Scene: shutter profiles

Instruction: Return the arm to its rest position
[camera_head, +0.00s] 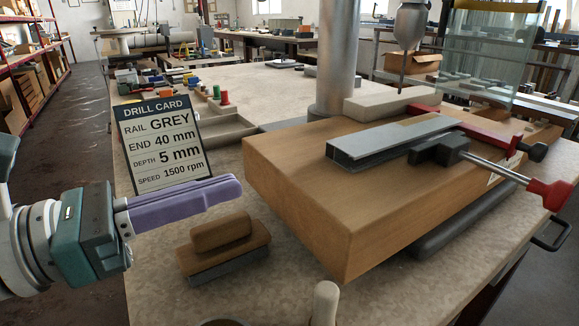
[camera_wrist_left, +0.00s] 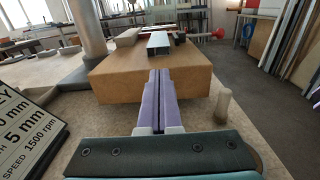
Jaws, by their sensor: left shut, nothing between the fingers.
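My left gripper (camera_head: 238,188) comes in from the left, over the bench in front of the drill card. Its purple fingers are shut with nothing between them, and they also show closed in the left wrist view (camera_wrist_left: 159,76). They are apart from the wooden block (camera_head: 300,190) to their right. A grey rail (camera_head: 390,140) lies on the block, held by a red and black clamp (camera_head: 450,148). The drill card (camera_head: 163,143) stands upright behind the gripper and reads rail grey, end 40 mm, depth 5 mm, speed 1500 rpm. My right gripper is not in view.
A wooden-handled brush (camera_head: 222,242) lies on the bench just below the fingers. A pale peg-like handle (camera_head: 325,303) stands at the front edge. A metal column (camera_head: 337,60) and drill chuck (camera_head: 410,27) rise behind the block. Bare bench (camera_head: 290,285) lies between brush and block.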

